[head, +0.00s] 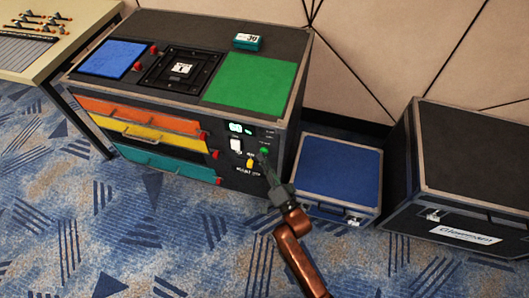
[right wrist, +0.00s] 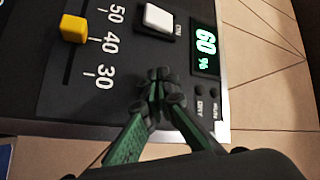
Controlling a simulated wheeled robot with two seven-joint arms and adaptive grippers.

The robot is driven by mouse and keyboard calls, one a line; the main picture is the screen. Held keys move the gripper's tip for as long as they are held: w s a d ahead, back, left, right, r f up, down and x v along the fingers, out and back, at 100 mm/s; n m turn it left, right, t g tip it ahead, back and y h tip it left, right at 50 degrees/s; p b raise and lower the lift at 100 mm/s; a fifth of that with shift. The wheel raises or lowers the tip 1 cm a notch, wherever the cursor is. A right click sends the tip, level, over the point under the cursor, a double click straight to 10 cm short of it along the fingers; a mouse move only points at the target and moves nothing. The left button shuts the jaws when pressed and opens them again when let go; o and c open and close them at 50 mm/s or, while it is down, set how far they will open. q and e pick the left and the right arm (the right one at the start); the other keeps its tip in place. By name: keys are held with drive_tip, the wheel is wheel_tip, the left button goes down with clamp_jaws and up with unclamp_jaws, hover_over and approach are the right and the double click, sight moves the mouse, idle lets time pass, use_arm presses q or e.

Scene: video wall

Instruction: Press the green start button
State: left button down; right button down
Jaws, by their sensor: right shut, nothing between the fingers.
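The green start button (head: 264,150) is a small green spot on the black control panel at the right end of the cabinet front. My right gripper (head: 263,160) is shut and empty, its fingertips at the panel right by the button. In the right wrist view, the closed fingertips (right wrist: 158,93) are in front of the panel and the green button cannot be seen, likely hidden behind them. I cannot tell whether the fingertips touch it. My left gripper is not in view.
The panel also has a lit display (head: 240,128) reading 60 % in the right wrist view, a white switch (head: 236,145) and a yellow slider (head: 250,163). A blue case (head: 338,170) and a black case (head: 470,160) stand to the right. Carpet in front is clear.

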drive_tip(key=shift+w+d, duration=0.15)
drive_tip(key=shift+w, duration=0.3)
idle(0.3)
drive_tip(key=shift+s+r, duration=0.1)
drive_tip(key=shift+s, duration=0.1)
drive_tip(key=shift+s+a+p, duration=0.3)
drive_tip(key=shift+s+p, duration=0.2)
drive_tip(key=shift+s, duration=0.3)
